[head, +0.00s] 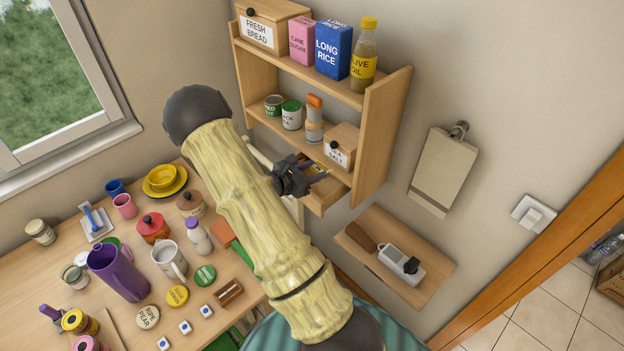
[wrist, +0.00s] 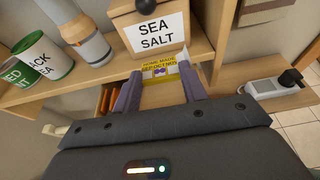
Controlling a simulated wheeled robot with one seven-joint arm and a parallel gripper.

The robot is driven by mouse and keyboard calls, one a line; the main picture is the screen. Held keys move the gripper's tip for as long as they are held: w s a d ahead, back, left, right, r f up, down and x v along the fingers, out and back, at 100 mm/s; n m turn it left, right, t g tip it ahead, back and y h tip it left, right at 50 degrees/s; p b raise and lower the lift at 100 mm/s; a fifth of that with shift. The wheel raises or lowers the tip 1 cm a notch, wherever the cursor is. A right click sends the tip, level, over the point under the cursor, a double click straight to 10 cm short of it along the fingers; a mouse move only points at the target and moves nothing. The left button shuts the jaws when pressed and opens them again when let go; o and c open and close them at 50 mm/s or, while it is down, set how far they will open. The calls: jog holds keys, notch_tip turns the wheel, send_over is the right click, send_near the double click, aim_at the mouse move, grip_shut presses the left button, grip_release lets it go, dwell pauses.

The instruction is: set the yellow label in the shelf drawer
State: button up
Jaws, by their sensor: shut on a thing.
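The yellow label (wrist: 158,68), with printed words and a small purple picture, is between the purple fingers of my gripper (wrist: 160,78) in the wrist view. My gripper is shut on it. The shelf drawer (head: 326,196) is pulled open under the lower shelf in the head view. Its wooden front (wrist: 165,95) shows in the wrist view, partly hidden by the fingers. The label is over or inside the drawer opening; I cannot tell whether it touches the bottom. In the head view my gripper (head: 311,173) is at the drawer.
A wooden sea salt box (wrist: 150,27) stands on the shelf just above the drawer. Orange items (wrist: 105,97) are at the drawer's left. A small wall shelf (head: 424,262) holds a grey device at lower right. A crowded table (head: 40,290) lies left.

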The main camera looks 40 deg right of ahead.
jog(key=shift+f, duration=0.1)
jog(key=shift+f+p, duration=0.7)
jog(key=shift+f, duration=1.25)
jog(key=shift+f+b, duration=0.4)
jog(key=shift+s+f+b, duration=0.1)
jog(key=shift+f+b, duration=0.15)
jog(key=shift+b, duration=0.05)
jog(key=o, duration=1.2)
jog(key=shift+c, duration=0.2)
